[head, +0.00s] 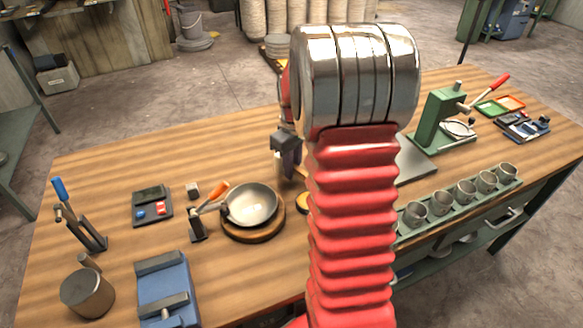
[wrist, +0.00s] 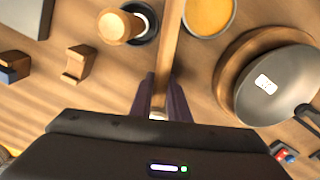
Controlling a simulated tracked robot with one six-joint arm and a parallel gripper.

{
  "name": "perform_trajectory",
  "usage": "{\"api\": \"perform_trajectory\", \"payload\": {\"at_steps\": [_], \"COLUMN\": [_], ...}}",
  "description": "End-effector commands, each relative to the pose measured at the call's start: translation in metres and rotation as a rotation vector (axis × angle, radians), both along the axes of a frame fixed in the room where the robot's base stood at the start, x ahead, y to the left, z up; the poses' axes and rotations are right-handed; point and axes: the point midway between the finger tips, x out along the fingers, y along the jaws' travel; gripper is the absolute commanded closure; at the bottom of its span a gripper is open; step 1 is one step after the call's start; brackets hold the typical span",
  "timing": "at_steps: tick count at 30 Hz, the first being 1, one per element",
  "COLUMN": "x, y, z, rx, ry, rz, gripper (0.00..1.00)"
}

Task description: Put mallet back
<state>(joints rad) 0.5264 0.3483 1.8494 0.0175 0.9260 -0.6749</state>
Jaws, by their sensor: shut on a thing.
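My gripper (wrist: 162,100) is shut on a slim brown wooden handle (wrist: 170,45), which I take to be the mallet's. The handle runs up from between the dark fingers to the top edge of the wrist view. The mallet's head cannot be made out. In the head view my gripper (head: 288,150) hangs over the middle of the table, partly hidden by my red arm. A grey metal bowl (head: 252,204) sits on a round wooden base to its left; the bowl also shows at the right of the wrist view (wrist: 280,85).
A tan, round-topped piece (wrist: 116,25) with a dark ring and a wooden bracket (wrist: 78,64) stand left of the handle. An orange-filled dish (wrist: 210,14) is to its right. Several metal cups (head: 440,202) stand in a green rack. A blue vise-like block (head: 166,285) is at front left.

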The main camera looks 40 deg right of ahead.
Motion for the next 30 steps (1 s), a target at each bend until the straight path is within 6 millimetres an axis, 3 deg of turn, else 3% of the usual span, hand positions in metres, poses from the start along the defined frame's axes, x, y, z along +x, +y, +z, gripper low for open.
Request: {"api": "perform_trajectory", "payload": {"at_steps": [1, 2, 10, 20, 30], "x": [0.000, 0.000, 0.000, 0.000, 0.000], "y": [0.000, 0.000, 0.000, 0.000, -0.001], "z": [-0.001, -0.002, -0.001, 0.002, 0.045], "rx": [0.000, 0.000, 0.000, 0.000, -0.002], "ry": [0.000, 0.001, 0.000, -0.001, -0.003], "rz": [0.000, 0.000, 0.000, -0.001, -0.001], "gripper": [1.00, 0.84, 0.66, 0.66, 0.66]}}
